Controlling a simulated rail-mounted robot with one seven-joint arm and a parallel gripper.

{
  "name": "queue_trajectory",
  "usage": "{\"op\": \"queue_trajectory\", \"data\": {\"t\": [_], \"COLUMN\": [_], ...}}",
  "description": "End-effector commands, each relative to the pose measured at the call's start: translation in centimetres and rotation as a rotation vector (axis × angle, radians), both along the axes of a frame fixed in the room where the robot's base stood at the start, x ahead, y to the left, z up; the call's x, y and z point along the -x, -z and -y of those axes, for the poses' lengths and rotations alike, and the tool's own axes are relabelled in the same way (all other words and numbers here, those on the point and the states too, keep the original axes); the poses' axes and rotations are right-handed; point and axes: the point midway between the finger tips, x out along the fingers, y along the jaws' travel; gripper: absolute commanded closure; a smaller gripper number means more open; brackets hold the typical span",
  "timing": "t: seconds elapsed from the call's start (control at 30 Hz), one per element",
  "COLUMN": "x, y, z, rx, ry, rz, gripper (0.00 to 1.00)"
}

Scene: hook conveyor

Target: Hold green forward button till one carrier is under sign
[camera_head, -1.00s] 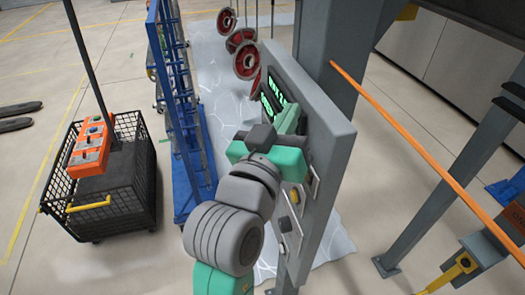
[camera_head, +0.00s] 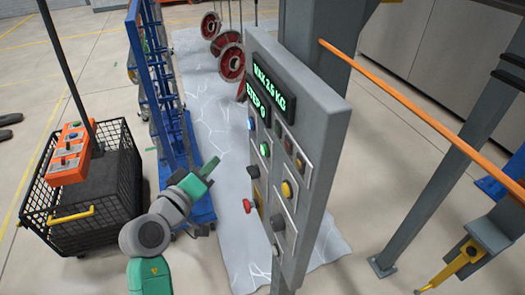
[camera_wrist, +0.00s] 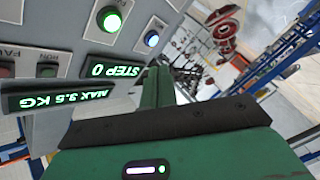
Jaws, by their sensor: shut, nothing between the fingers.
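A grey control panel (camera_head: 318,130) stands in the middle of the head view. Its lit green button (camera_head: 264,149) sits below a lit blue button (camera_head: 250,124); the wrist view also shows the green one (camera_wrist: 110,20). Which button is labelled forward is unreadable. My gripper (camera_head: 212,165) is shut and empty, left of the panel and apart from it; its fingers show in the wrist view (camera_wrist: 158,72). Red wheel-like loads (camera_head: 231,62) hang at the back; their carriers are not clearly visible. I make out no overhead sign.
The panel display (camera_head: 262,105) reads STEP 0. A red knob (camera_head: 262,217) juts from the panel's lower left. A blue rack (camera_head: 150,70) stands behind my arm, and a black mesh cart (camera_head: 70,220) with an orange control box (camera_head: 70,152) is at left. An orange rail (camera_head: 410,105) crosses at right.

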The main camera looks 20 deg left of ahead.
Motion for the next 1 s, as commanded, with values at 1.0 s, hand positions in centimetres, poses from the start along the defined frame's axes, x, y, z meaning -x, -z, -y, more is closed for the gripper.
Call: {"op": "queue_trajectory", "data": {"t": [1.0], "x": [-4.9], "y": [0.0], "z": [7.3], "rx": [-0.002], "ry": [0.000], "rz": [0.000], "gripper": [1.00]}}
